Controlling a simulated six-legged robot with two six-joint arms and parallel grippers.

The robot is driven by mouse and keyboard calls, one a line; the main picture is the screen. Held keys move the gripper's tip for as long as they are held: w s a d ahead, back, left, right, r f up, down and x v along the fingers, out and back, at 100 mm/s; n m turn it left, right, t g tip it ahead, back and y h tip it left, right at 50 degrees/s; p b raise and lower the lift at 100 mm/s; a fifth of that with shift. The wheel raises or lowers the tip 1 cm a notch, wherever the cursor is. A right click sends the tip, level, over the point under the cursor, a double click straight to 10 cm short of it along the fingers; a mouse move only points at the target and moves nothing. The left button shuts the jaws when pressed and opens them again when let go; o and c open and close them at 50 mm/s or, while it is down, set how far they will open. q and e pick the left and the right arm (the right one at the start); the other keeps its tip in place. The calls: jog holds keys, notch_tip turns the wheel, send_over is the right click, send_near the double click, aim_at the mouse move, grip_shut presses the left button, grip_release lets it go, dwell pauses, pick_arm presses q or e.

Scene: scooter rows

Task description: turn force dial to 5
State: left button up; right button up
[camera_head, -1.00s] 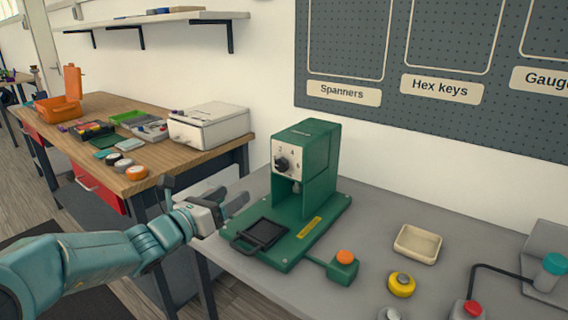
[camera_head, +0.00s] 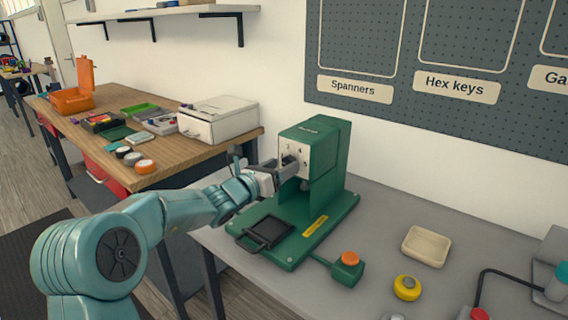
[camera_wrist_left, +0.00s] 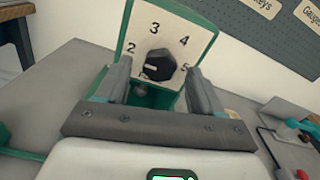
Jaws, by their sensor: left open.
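The green press (camera_head: 322,165) stands on the grey bench, with a white dial plate on its head. In the left wrist view, the black force dial (camera_wrist_left: 160,65) sits on the plate (camera_wrist_left: 166,32) among the printed numbers 2, 3, 4 and 5. The dial has a small pale mark; which number it points at I cannot tell. My left gripper (camera_head: 284,170) is in front of the dial plate and hides most of the dial in the head view. Its two fingers are open, one on each side of the dial; contact is not clear. My right gripper is not in view.
The press has a black tray (camera_head: 266,233) at its front and an orange button box (camera_head: 349,264) beside it. A wooden bench (camera_head: 190,155) stands to the left.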

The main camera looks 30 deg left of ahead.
pick_arm(q)
jog(key=shift+w, duration=0.9)
jog(key=c, duration=1.1)
jog(key=shift+o, duration=0.2)
jog(key=shift+f+m+b, duration=0.15)
jog(key=shift+m+b, duration=0.35)
jog(key=shift+b, duration=0.4)
jog(key=shift+m+b, duration=11.35)
jog(key=shift+m, duration=6.05)
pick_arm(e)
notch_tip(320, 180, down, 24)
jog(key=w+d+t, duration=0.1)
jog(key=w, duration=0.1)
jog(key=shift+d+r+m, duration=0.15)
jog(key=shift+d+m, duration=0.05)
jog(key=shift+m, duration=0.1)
